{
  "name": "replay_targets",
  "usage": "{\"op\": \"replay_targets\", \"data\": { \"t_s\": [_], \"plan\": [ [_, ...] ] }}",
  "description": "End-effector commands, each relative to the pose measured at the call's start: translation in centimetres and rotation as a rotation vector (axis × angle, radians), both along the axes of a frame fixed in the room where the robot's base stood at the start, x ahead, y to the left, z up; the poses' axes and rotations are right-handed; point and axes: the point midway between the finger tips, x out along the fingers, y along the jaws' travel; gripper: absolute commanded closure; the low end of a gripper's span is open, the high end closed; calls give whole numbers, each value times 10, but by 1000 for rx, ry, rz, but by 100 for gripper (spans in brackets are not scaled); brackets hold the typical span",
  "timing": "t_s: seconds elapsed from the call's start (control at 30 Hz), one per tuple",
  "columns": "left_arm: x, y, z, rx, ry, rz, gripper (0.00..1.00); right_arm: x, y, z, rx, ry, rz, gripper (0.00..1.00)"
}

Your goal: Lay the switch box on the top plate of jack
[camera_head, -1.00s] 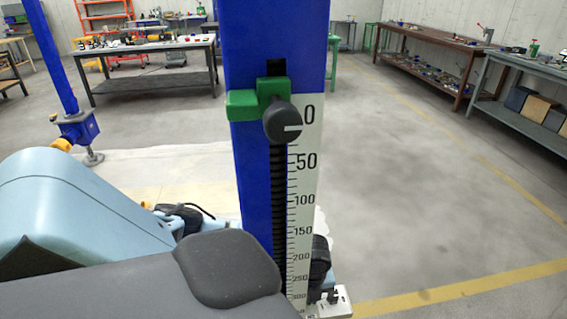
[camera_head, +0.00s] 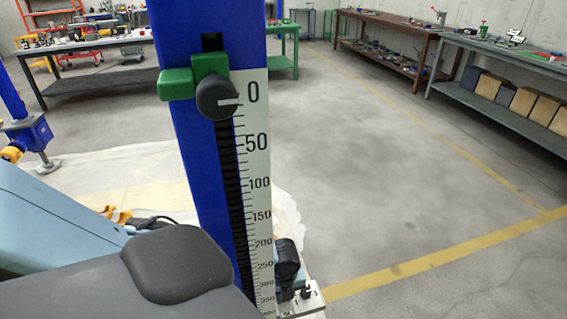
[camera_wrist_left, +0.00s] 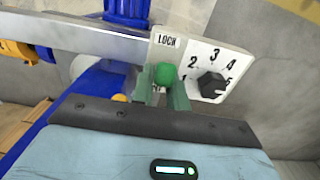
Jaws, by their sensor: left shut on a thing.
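The switch box (camera_wrist_left: 208,64) is a pale plate-faced box marked LOCK, with a numbered dial, a black knob and a green ball-topped lever. My left gripper (camera_wrist_left: 163,92) is shut on it, its fingers on either side of the green ball. In the head view the switch box (camera_head: 303,298) shows as a small pale corner at the bottom, beside the dark left gripper (camera_head: 287,268). I cannot make out the jack's top plate. The right gripper is not in view.
A blue leg with a round foot (camera_head: 42,165) stands at the left; a grey metal rail (camera_wrist_left: 75,33) runs across the wrist view's upper left. Benches (camera_head: 400,40) line the back and right. The floor (camera_head: 370,150) right of the post is clear, with yellow lines.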

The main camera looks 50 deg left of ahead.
Motion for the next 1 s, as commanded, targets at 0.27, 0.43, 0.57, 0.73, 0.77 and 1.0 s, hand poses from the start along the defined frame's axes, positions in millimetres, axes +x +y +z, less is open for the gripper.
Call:
{"op": "replay_targets", "data": {
  "t_s": [0.27,0.43,0.57,0.73,0.77,1.0],
  "plan": [
    [1,0,-27,0,-1,1,100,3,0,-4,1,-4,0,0],
    [1,0,-36,1,-3,0,100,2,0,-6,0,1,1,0],
    [2,0,-36,0,-4,0,100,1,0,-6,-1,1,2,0],
    [0,0,-37,0,-2,-1,70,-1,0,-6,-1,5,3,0],
    [0,0,-37,0,-2,-1,66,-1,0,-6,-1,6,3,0],
    [0,0,-37,0,-1,-1,63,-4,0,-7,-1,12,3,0]
  ]
}}
